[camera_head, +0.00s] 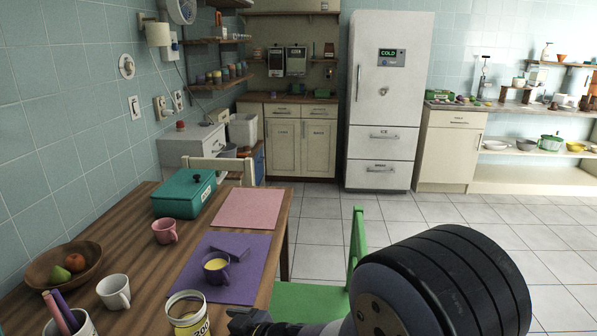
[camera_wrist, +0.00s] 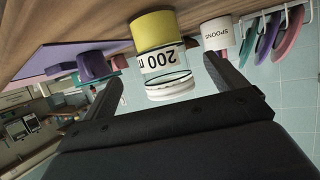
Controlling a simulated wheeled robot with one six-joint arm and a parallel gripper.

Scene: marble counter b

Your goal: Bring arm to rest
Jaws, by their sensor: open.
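My gripper (camera_head: 246,321) is low at the near right edge of the wooden table (camera_head: 120,243), partly cut off by the bottom of the head view. In the wrist view my gripper (camera_wrist: 161,70) is open, its two dark fingers spread apart. A glass jar with a yellow part and black lettering (camera_head: 188,312) stands on the table just left of my gripper. In the wrist view the jar (camera_wrist: 158,58) appears in line with the gap between the fingers, with nothing clamped. I cannot tell how deep it sits between them. My arm (camera_head: 430,285) fills the lower right.
A purple mug (camera_head: 217,272) stands on a purple mat (camera_head: 195,262) beyond the jar. A white mug (camera_head: 114,292), a pink mug (camera_head: 164,231), a fruit bowl (camera_head: 55,272) and a teal box (camera_head: 183,194) are further left. A green chair (camera_head: 357,237) stands right of the table.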

